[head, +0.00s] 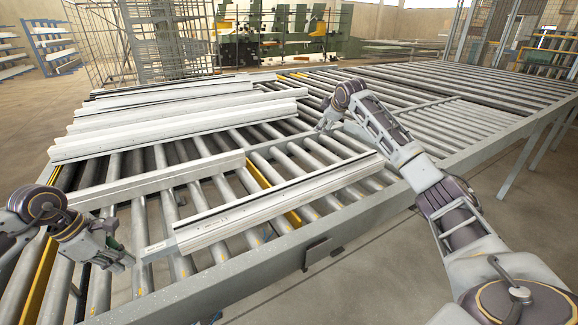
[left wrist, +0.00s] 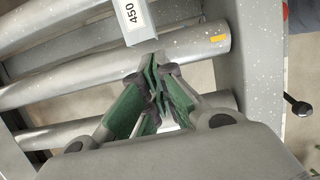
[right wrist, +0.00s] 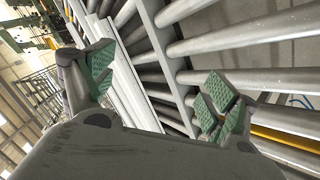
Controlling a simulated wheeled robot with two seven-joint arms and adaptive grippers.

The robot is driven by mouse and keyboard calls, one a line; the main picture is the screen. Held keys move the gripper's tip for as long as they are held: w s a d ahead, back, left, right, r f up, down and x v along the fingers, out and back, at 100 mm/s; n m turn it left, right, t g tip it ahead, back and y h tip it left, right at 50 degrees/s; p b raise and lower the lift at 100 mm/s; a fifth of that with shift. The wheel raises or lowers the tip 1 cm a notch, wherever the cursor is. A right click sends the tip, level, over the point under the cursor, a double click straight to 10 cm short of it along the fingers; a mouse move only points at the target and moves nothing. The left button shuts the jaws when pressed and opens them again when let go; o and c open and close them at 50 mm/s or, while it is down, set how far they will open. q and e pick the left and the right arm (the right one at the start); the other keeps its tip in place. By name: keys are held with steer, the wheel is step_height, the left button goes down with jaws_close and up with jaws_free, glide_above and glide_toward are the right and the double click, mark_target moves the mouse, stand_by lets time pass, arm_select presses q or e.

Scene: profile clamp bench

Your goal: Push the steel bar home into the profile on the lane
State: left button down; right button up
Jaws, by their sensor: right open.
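The profile on the lane (head: 280,205) is a long pale length lying diagonally across the rollers. The steel bar (head: 157,248) is a short grey piece sticking out of its near left end; the part inside is hidden. In the left wrist view the bar (left wrist: 133,18) carries a label "450". My left gripper (head: 122,258) is at the bar's outer end, its fingertips (left wrist: 155,62) together, just at the end face; I cannot tell whether they touch it.
Another profile (head: 160,181) lies behind the lane one. Several white profiles (head: 180,120) lie stacked further back. A grey frame rail (head: 350,215) runs along the table's front, with a small bracket (head: 322,250). The rollers at back right (head: 460,120) are clear.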

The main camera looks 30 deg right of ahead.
steer(key=s+a+r+n+g+y, duration=0.2)
steer(key=a+r+n+g, duration=0.1)
steer(key=a, duration=1.1)
steer(key=n+g+h, duration=0.4)
steer(key=n+g, duration=0.2)
steer(key=g, duration=0.1)
glide_above(300, 189)
steer(key=a, duration=0.4)
step_height(300, 189, down, 8)
steer(key=shift+a, duration=0.1)
steer(key=shift+f, duration=0.25)
steer(key=shift+x, duration=5.85)
steer(key=shift+w, duration=0.2)
